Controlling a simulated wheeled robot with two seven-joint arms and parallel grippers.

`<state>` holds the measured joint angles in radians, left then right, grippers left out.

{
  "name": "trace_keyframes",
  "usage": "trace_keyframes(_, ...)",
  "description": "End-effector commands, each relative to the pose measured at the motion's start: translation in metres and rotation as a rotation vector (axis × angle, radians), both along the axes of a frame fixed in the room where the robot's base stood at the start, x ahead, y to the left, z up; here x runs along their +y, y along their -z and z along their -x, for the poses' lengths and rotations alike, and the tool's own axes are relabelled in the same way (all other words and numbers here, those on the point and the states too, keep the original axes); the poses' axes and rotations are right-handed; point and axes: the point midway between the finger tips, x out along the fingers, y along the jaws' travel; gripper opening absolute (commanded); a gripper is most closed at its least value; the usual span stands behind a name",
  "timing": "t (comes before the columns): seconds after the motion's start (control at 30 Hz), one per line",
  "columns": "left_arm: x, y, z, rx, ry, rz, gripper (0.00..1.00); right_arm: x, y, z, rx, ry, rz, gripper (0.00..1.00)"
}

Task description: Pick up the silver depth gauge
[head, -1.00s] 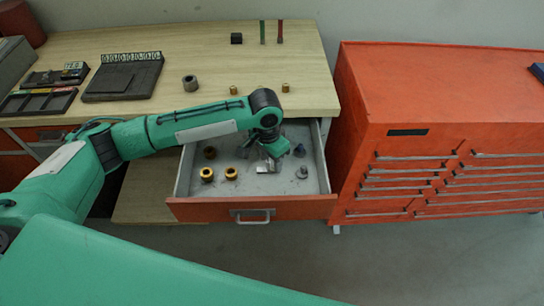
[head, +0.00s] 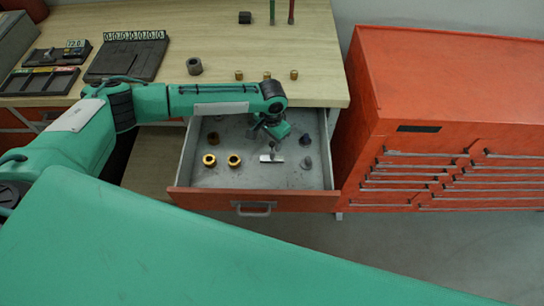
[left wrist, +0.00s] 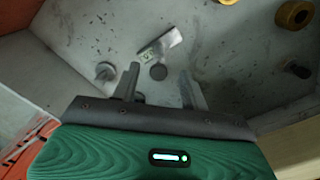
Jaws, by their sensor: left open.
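The silver depth gauge (head: 271,158) lies on the floor of the open drawer (head: 180,165), near its middle. It also shows in the left wrist view as a flat silver piece (left wrist: 163,45) with a small pale marking, beyond the fingertips. My left gripper (head: 274,130) hangs over the rear of the drawer, behind the gauge in the head view. In the left wrist view its two fingers (left wrist: 158,80) are spread apart, with nothing held between them. Its fingertips are partly hidden in the head view. My right gripper is not in view.
Two brass rings (head: 234,160) lie left of the gauge; a grey knob-like part (head: 306,163) lies right. Other dark parts (head: 213,138) sit farther back. The wooden bench (head: 225,40) holds several small items. A red cabinet (head: 420,90) stands at right.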

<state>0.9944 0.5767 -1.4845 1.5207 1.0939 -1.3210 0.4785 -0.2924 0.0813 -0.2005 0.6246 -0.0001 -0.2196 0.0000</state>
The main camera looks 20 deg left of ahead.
Motion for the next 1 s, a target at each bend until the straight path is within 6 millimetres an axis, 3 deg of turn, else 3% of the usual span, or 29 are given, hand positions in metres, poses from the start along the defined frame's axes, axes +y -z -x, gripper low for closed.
trace_keyframes(0.1,-0.001,0.014,0.001,0.002,0.0,-0.002,0.45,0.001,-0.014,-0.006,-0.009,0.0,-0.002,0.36)
trace_keyframes(0.3,-0.001,0.04,0.002,0.001,0.0,-0.002,0.45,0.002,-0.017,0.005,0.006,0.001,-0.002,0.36)
trace_keyframes(0.57,-0.001,0.045,0.002,0.0,0.0,-0.001,0.45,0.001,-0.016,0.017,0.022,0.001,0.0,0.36)
trace_keyframes(0.8,-0.001,0.045,0.001,0.0,0.0,-0.001,0.02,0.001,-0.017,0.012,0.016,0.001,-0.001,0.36)
trace_keyframes(1.0,-0.001,0.044,0.001,0.0,0.0,-0.001,0.0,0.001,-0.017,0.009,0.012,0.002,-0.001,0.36)
